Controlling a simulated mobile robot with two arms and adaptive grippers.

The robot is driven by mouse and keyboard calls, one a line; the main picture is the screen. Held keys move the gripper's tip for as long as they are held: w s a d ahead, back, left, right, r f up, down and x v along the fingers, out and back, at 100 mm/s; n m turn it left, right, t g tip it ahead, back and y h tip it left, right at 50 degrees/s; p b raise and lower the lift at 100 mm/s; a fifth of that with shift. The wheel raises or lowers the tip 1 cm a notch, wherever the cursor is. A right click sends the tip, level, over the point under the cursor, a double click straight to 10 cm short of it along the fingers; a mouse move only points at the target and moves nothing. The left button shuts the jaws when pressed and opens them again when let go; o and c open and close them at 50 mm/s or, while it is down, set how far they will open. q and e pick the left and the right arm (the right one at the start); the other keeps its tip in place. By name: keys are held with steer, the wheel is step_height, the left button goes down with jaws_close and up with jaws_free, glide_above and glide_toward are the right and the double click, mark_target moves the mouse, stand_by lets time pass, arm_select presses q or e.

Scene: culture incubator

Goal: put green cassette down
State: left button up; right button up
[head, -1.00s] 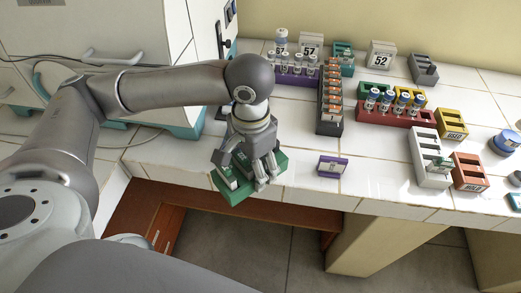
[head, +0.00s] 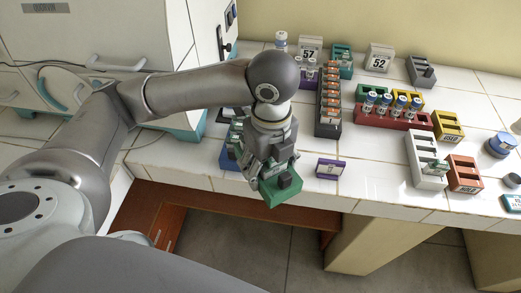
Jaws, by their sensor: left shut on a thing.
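The green cassette (head: 281,187) is held in my left gripper (head: 268,175). The gripper is shut on it, with its fingers pointing down and partly hiding it. The cassette shows at the front edge of the white tiled bench (head: 225,183), left of a small purple holder (head: 332,168). I cannot tell whether the cassette touches the bench. My right gripper is out of view.
A blue rack (head: 232,146) stands just left of the gripper, partly hidden. Behind are a dark rack with orange-capped vials (head: 328,100) and a red rack of blue-capped vials (head: 394,114). Bare tiles lie between the purple holder and the white rack (head: 426,158).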

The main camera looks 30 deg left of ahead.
arm_select(q)
steer(key=m, duration=0.3)
steer(key=d+r+m, duration=0.1)
steer(key=m, duration=0.1)
steer(key=shift+r, duration=0.1)
steer(key=m, duration=0.3)
steer(key=shift+d+r+p, duration=0.2)
steer(key=shift+d+p, duration=0.05)
steer(key=shift+p, duration=0.15)
steer(key=w+a+f, duration=0.1)
steer(key=w+f, duration=0.2)
steer(key=w, duration=0.1)
steer(key=w+a+f+p, duration=0.1)
steer(key=w+f, duration=0.2)
steer(key=w, duration=0.1)
steer(key=w+a+f, duration=0.1)
steer(key=w+f, duration=0.1)
steer(key=w, duration=0.2)
steer(key=shift+w+a+f+p, duration=0.15)
steer(key=shift+w+f+p, duration=0.15)
steer(key=shift+f+p, duration=0.1)
steer(key=shift+w+f, duration=0.3)
steer(key=shift+f, duration=0.15)
step_height(320, 180, down, 2)
steer(key=shift+a+f+p, duration=0.1)
steer(key=shift+p, duration=0.35)
steer(key=shift+w+f, duration=0.1)
steer(key=shift+f, duration=0.45)
